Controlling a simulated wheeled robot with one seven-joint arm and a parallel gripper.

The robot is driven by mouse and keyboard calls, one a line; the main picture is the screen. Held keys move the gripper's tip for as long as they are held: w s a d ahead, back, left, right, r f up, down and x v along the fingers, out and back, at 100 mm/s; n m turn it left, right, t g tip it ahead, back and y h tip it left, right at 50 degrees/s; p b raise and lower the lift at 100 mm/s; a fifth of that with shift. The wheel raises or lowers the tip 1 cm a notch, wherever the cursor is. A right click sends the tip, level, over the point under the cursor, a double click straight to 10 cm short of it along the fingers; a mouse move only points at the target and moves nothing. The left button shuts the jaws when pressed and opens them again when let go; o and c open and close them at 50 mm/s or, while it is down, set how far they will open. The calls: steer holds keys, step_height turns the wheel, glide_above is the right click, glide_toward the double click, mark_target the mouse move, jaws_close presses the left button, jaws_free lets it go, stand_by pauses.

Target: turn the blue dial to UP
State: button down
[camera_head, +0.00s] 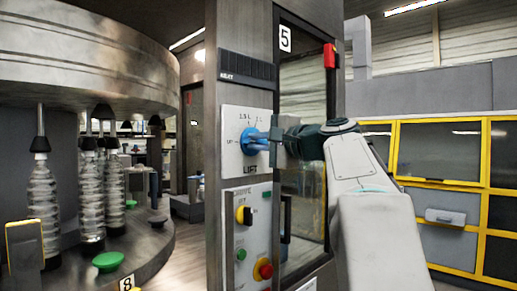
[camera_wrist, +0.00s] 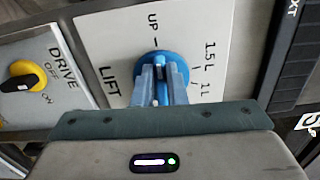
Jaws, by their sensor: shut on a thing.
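The blue dial (camera_head: 247,137) sits on the white LIFT plate (camera_head: 233,170) of the grey column. In the wrist view the round blue dial (camera_wrist: 181,66) shows between the labels UP and 1.5 L, with 1 L further right. My gripper (camera_head: 264,140) reaches it from the right. In the wrist view my gripper (camera_wrist: 161,82) is shut on the dial's raised blue grip, a finger on each side. A short mark stands between UP and the dial's edge. The fingers hide much of the grip, so I cannot tell exactly which label it points to.
Below the LIFT plate is a DRIVE panel (camera_head: 234,205) with a yellow and black switch (camera_head: 244,215), a green button (camera_head: 241,255) and a red knob (camera_head: 263,269). A glass door (camera_head: 303,110) is right of the column. A bottle carousel (camera_head: 90,50) fills the left.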

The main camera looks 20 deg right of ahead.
steer(key=shift+f+n, duration=0.1)
steer(key=shift+n, duration=0.3)
steer(key=c, duration=1.5)
jaws_free()
steer(key=shift+o, duration=0.2)
steer(key=shift+s, duration=0.1)
steer(key=b+v, duration=0.1)
steer(key=v, duration=1.2)
steer(key=shift+s+d, duration=0.15)
steer(key=shift+s, duration=0.2)
